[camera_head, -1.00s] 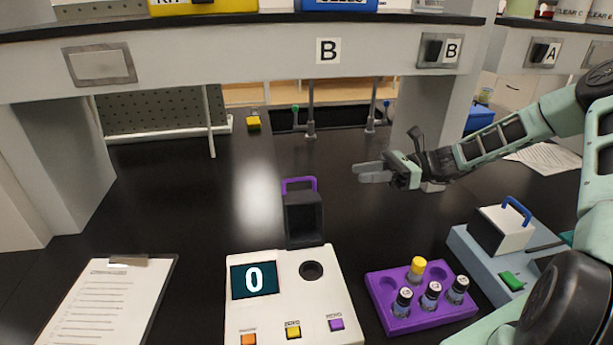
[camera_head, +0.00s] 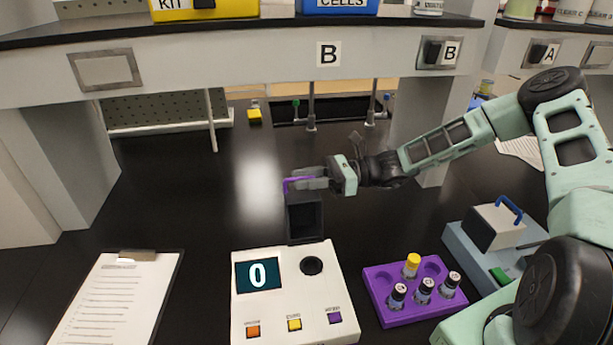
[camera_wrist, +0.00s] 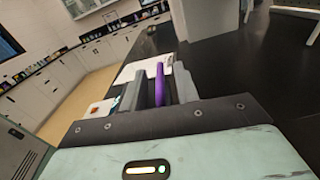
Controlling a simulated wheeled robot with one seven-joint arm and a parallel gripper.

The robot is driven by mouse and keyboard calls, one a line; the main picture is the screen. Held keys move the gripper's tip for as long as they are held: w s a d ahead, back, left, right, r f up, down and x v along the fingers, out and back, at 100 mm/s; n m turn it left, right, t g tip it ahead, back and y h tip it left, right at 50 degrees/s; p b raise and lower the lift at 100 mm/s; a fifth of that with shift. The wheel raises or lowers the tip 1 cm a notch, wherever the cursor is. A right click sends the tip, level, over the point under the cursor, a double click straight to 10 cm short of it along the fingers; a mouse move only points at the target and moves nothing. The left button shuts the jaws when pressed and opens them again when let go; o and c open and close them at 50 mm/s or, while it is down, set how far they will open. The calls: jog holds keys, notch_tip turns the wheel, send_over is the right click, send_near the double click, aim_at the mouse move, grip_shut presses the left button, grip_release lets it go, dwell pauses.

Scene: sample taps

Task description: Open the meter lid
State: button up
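The meter (camera_head: 285,312) is a white box with a screen reading 0, a round dark well (camera_head: 311,266) and several coloured buttons. Its dark lid (camera_head: 305,218) stands raised behind the well, its hollow inside facing the camera, so the well is uncovered. A purple handle (camera_head: 290,184) is at the lid's top. My gripper (camera_head: 308,182) is at that handle, reaching in from the right. In the wrist view, the handle (camera_wrist: 160,84) sits between my two fingers, which look apart with gaps beside it. Part of the handle is hidden behind the fingers in the head view.
A purple rack (camera_head: 412,312) with several vials is right of the meter. A grey-blue device with a blue-handled lid (camera_head: 497,226) stands further right. A clipboard (camera_head: 116,300) lies at left. A shelf (camera_head: 250,62) hangs above; the bench left of the lid is clear.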

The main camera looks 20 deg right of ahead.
grip_shut()
jog(key=shift+r, duration=0.1)
